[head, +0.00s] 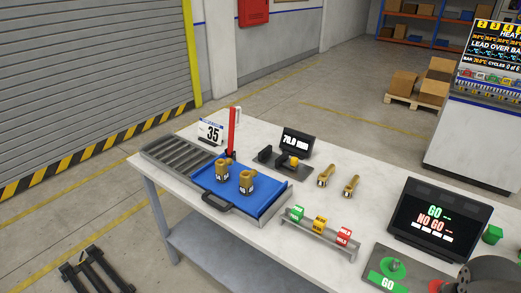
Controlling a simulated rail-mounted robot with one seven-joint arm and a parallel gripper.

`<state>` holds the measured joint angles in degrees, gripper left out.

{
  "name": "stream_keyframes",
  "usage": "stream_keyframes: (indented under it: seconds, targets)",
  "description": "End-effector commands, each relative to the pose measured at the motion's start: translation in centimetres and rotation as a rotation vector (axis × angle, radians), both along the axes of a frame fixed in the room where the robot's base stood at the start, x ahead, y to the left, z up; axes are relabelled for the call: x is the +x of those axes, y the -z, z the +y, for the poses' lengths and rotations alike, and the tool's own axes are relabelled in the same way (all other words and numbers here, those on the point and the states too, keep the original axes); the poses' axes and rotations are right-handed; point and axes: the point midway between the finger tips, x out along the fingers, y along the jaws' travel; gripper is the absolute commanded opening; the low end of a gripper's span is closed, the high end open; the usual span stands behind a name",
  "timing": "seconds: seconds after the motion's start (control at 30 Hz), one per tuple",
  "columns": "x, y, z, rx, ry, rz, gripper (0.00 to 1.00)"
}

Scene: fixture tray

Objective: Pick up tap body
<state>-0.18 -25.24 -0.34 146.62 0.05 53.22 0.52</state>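Two more brass tap-like pieces lie on the bare table top to the right, the first (325,176) and the second (351,186). A small brass or yellow piece (294,161) sits at the black device with the display. I cannot make out my gripper in this view.
The blue tray (268,214) has a black handle at its front.

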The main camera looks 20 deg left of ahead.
Motion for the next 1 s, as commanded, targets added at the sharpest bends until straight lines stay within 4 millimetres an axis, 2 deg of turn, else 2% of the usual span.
stream_keyframes:
  seconds: [0.3, 0.33, 0.6, 0.63, 1.0]
  targets:
    - [0.00, 0.00, 0.00, 0.000, 0.000, 0.000, 0.17]
    - [0.00, 0.00, 0.00, 0.000, 0.000, 0.000, 0.20]
    - [0.00, 0.00, 0.00, 0.000, 0.000, 0.000, 0.95]
    - [0.00, 0.00, 0.00, 0.000, 0.000, 0.000, 1.00]
    - [0.00, 0.00, 0.00, 0.000, 0.000, 0.000, 1.00]
